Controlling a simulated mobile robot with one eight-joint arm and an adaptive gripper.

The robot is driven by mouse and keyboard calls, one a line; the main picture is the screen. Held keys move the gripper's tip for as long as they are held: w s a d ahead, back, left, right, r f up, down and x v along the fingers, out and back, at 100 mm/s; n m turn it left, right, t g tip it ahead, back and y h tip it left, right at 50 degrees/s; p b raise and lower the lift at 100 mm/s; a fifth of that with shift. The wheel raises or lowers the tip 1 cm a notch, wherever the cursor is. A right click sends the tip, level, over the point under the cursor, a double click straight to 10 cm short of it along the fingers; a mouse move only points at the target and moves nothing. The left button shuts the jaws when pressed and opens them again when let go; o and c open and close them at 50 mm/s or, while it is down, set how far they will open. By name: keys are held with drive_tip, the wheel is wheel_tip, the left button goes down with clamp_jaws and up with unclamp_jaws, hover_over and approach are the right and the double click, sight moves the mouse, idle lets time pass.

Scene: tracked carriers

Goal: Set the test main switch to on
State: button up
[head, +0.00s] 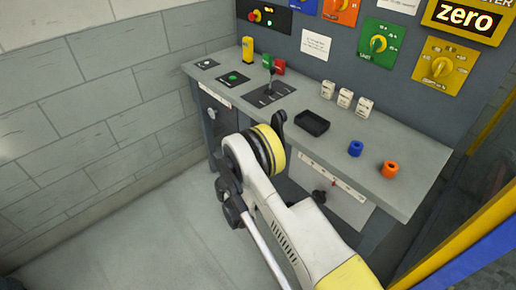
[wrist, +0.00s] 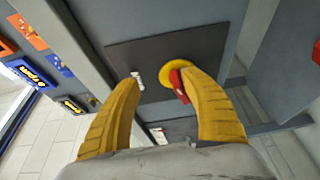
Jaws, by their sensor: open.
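In the wrist view a red handle on a round yellow plate (wrist: 205,68) is mounted on a dark panel (wrist: 150,55); this looks like the main switch. The red handle (wrist: 179,84) sits beside the tip of the right finger, which partly overlaps it; I cannot tell whether they touch. A small white label (wrist: 137,80) is on the panel by the left fingertip. My gripper (wrist: 160,83) is open, its two yellow fingers spread in front of the panel. The switch's set position cannot be read. My gripper's fingers are hidden in the head view.
Rotary knobs (head: 378,44) are on the back wall panel. A yellow frame (head: 455,245) stands at right. Floor at left is clear.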

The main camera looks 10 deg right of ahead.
wheel_tip(320, 180, up, 7)
drive_tip(key=shift+r, duration=0.15)
drive_tip(key=shift+a, duration=0.1)
drive_tip(key=shift+w+a+n, duration=0.1)
drive_tip(key=shift+a+n, duration=0.1)
drive_tip(key=shift+n, duration=0.3)
drive_tip(key=s+a+f+n+g+p, duration=0.4)
drive_tip(key=a+n+g, duration=0.45)
drive_tip(key=n, duration=0.45)
drive_tip(key=shift+t+h, duration=0.4)
drive_tip(key=shift+t, duration=0.15)
drive_tip(key=b+x, duration=0.1)
drive_tip(key=x, duration=0.2)
drive_tip(key=b+x, duration=0.1)
drive_tip(key=x, duration=0.3)
drive_tip(key=f+b+x, duration=0.1)
drive_tip(key=b+x, duration=0.1)
drive_tip(key=x, duration=0.2)
drive_tip(key=shift+w+a, duration=0.25)
drive_tip(key=shift+a, duration=0.15)
drive_tip(key=shift+r, duration=0.1)
